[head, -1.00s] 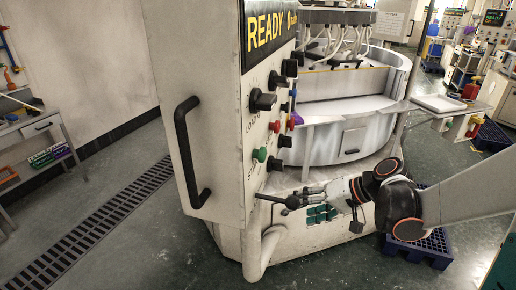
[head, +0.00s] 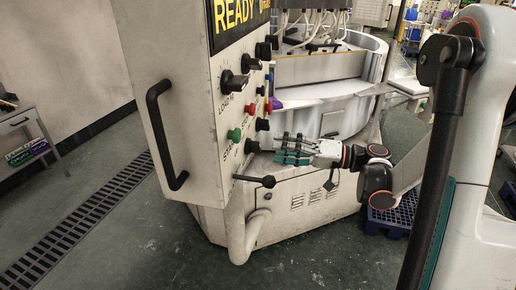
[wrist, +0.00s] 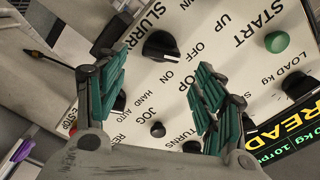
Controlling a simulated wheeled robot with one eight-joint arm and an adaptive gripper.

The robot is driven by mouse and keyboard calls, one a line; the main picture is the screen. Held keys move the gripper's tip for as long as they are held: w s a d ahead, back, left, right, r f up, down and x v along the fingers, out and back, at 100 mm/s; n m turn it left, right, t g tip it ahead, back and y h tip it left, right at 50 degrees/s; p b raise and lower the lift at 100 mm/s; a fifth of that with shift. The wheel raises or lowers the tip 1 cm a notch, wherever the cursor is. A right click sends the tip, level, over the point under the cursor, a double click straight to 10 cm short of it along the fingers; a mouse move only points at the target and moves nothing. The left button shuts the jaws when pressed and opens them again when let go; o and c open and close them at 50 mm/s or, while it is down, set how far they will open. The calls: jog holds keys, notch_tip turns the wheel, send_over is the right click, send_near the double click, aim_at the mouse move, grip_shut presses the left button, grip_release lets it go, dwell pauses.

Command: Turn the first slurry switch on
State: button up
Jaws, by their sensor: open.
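The slurry switch (wrist: 160,45) is a black rotary knob on the pale control panel (wrist: 225,25), under the lettering "SLURRY", with OFF and ON marks beside it. Its white pointer line shows, but I cannot tell firmly which mark it faces. In the head view, the low black knob (head: 250,147) near the green button looks like this switch. My gripper (head: 278,150) is open and empty in front of the panel's lower part. In the wrist view its green-padded fingers (wrist: 161,62) are spread, with the switch between and beyond their tips, apart from them.
A green START button (wrist: 277,41), a JOG knob (wrist: 157,129) and another black knob (wrist: 105,35) lie close around. A rod with a black ball end (head: 268,181) juts out below the panel. A large door handle (head: 165,135) is at left; the round machine tub (head: 330,110) stands behind.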

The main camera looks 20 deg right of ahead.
aim_at(258, 146)
jog(key=b+x, duration=0.1)
jog(key=x, duration=0.6)
jog(key=shift+c, duration=0.5)
jog(key=c, duration=1)
